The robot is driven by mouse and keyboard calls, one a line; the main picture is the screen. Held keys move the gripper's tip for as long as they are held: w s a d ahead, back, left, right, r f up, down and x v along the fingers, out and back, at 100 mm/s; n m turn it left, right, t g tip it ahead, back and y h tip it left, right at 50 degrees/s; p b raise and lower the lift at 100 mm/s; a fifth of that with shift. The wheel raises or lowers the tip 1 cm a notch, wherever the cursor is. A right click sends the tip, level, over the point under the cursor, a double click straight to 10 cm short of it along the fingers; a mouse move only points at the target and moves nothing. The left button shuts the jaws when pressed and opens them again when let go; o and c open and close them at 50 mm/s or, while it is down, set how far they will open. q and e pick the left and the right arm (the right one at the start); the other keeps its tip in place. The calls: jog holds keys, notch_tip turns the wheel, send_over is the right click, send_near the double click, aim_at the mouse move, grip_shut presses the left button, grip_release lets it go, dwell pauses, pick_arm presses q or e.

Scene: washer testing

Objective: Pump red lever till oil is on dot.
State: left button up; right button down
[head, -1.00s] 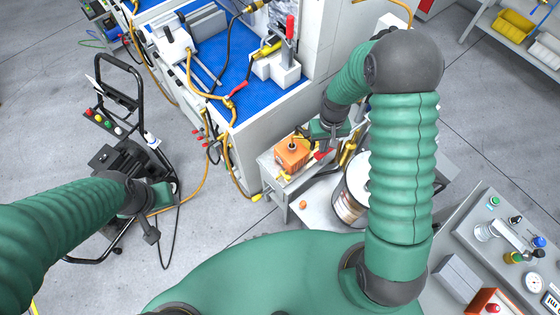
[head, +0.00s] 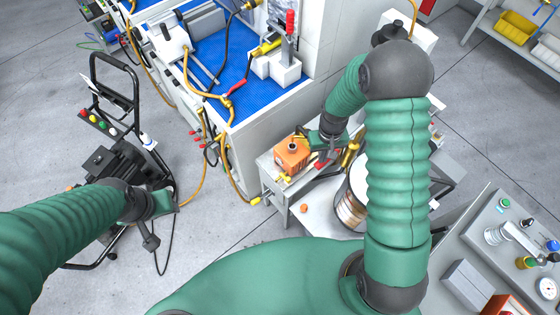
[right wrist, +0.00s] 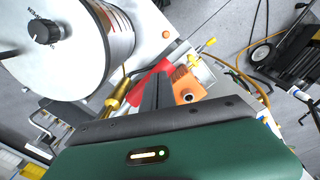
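A red lever (head: 325,161) lies beside the orange box (head: 292,155) on the small white bench. The lever also shows in the right wrist view (right wrist: 150,73), running slantwise behind my fingers. My right gripper (head: 324,149) is just above the lever. In the right wrist view its two dark fingers (right wrist: 158,92) are close together and look shut, overlapping the lever; I cannot tell whether they touch it. My left gripper (head: 160,205) is at the left, beside the black cart, and its finger state is unclear. I can make out neither oil nor dot.
A white drum (right wrist: 60,45) with a black knob stands close to my right gripper. A blue-topped workbench (head: 236,65) with hoses and another upright red handle (head: 290,22) is behind. A black wheeled cart (head: 118,160) is at left. A grey control panel (head: 500,225) is at right.

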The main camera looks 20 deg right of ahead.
notch_tip(320, 180, up, 12)
jog(key=p, duration=0.9)
jog(key=shift+f, duration=0.15)
notch_tip(320, 180, down, 12)
jog(key=b, duration=0.9)
jog(key=shift+f, duration=0.1)
notch_tip(320, 180, up, 12)
jog(key=p, duration=1)
jog(key=shift+r, duration=0.2)
